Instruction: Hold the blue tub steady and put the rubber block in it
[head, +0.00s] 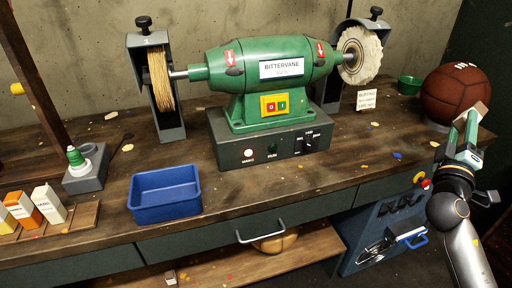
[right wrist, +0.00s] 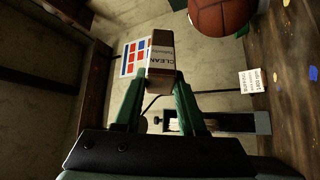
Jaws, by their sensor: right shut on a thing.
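The blue tub (head: 166,212) stands empty on the bench at left of centre in the head view, near the front edge. My right gripper (head: 472,122) is at the far right, in front of the leather ball and well away from the tub. It is shut on the rubber block (head: 482,112), a small tan block. In the right wrist view the block (right wrist: 161,62) sits between the green fingertips (right wrist: 160,82), with the word CLEAN on its pale label. My left gripper is not in view.
A green buffing machine (head: 265,75) stands at the back between the tub and my right gripper. The brown leather ball (head: 455,90) and a green bowl (head: 409,85) are at right. A grey holder (head: 86,172) and small boxes (head: 48,204) stand left of the tub.

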